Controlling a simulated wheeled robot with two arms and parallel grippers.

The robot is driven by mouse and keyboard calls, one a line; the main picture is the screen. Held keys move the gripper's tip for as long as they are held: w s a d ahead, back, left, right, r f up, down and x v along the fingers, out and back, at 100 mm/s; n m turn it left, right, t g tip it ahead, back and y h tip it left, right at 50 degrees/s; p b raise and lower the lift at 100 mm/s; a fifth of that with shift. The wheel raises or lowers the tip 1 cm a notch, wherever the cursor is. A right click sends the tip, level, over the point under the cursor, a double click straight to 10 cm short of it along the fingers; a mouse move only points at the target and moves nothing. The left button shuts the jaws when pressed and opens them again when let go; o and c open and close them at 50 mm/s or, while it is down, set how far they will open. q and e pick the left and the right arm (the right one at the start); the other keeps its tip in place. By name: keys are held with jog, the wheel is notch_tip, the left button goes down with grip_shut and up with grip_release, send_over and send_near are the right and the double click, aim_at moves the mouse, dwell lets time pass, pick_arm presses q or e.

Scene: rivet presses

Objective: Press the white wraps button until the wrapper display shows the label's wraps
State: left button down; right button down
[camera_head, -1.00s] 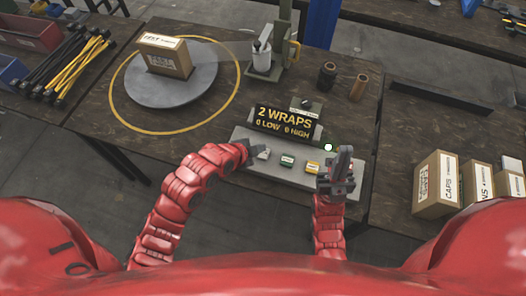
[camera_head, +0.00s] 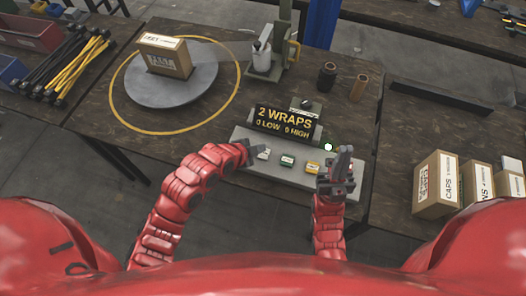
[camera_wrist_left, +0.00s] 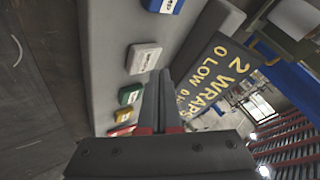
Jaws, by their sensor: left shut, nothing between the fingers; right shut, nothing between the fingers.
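The wrapper display (camera_head: 285,122) is a dark panel with yellow text reading "2 WRAPS", "0 LOW" and "0 HIGH". The white button (camera_head: 263,154) sits on the grey console (camera_head: 240,134) and also shows in the left wrist view (camera_wrist_left: 143,58). My left gripper (camera_head: 254,151) is shut and empty, with its tips close beside the white button; I cannot tell whether they touch it. My right gripper (camera_head: 345,158) is shut and empty over the console's right end. A labelled carton (camera_head: 168,58) stands on the round turntable (camera_head: 150,93); its label is too small to read.
A green button (camera_head: 287,161) and a yellow button (camera_head: 312,167) lie right of the white one. A blue button (camera_wrist_left: 165,4) shows in the left wrist view. A wrapping column (camera_head: 283,40) stands behind the console. Several cartons (camera_head: 433,190) stand at the right.

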dwell(0.4)
pick_arm(q)
jog(key=shift+f+b, duration=0.4)
jog(key=shift+b, duration=0.2)
jog(key=shift+f+b, duration=0.5)
jog(key=shift+b, duration=0.05)
dwell(0.5)
jog(key=shift+r, duration=0.1)
jog(key=shift+r+p, duration=0.4)
jog(key=shift+r, duration=0.4)
jog(key=shift+r+p, duration=1.2)
jog(key=shift+r, duration=1.35)
